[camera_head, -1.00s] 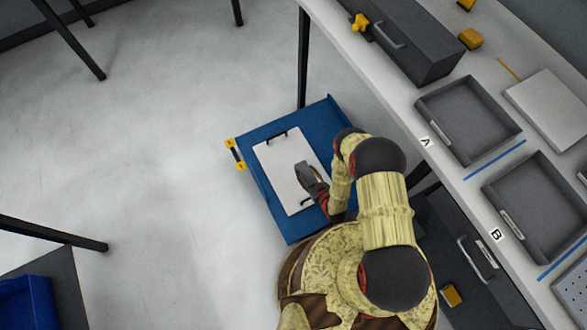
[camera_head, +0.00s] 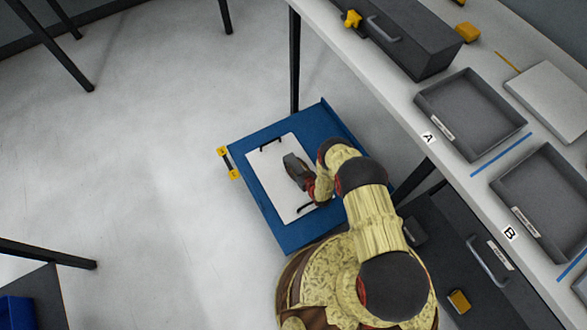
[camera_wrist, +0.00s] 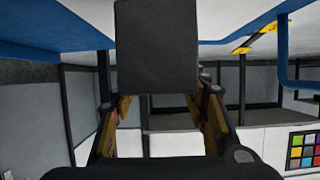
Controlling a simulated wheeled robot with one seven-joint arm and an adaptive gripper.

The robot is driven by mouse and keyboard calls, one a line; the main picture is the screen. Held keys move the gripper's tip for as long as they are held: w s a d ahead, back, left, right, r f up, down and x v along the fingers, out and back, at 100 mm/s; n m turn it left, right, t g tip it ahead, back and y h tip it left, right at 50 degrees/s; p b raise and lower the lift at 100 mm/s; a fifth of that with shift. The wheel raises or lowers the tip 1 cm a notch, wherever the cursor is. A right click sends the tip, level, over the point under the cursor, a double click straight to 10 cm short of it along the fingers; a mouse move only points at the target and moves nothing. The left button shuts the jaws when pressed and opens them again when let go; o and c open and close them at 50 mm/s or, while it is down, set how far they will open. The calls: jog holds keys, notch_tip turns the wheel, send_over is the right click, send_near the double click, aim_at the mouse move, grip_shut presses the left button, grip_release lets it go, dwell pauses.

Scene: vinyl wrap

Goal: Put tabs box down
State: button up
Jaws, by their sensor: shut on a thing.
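A dark grey box (camera_wrist: 157,45), which I take to be the tabs box, is held between the fingers of my gripper (camera_wrist: 160,120) in the wrist view. In the head view the box (camera_head: 292,161) and my gripper (camera_head: 304,180) are over a white board (camera_head: 270,172) with dark clips. The board lies on a blue platform (camera_head: 292,236) beside the table. I cannot tell whether the box touches the board. My gripper is shut on the box and partly hides the board.
The worktable (camera_head: 425,115) on the right carries a grey tray by label A (camera_head: 470,75), another by label B (camera_head: 525,185) and a dark drawer unit (camera_head: 412,45). A dark cabinet (camera_head: 480,300) stands below. The floor (camera_head: 130,150) left of the platform is clear.

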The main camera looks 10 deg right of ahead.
aim_at(294, 167)
jog(key=shift+w+f, duration=0.15)
jog(key=shift+w, duration=0.1)
jog(key=shift+w+f+b, duration=0.15)
jog(key=shift+f+b, duration=0.35)
jog(key=shift+f, duration=0.4)
jog(key=shift+w+f+b, duration=0.1)
jog(key=shift+f+b, duration=0.35)
jog(key=shift+f, duration=0.4)
jog(key=shift+f, duration=0.2)
jog(key=o, duration=1.3)
jog(key=shift+c, duration=0.2)
jog(key=shift+r, duration=0.15)
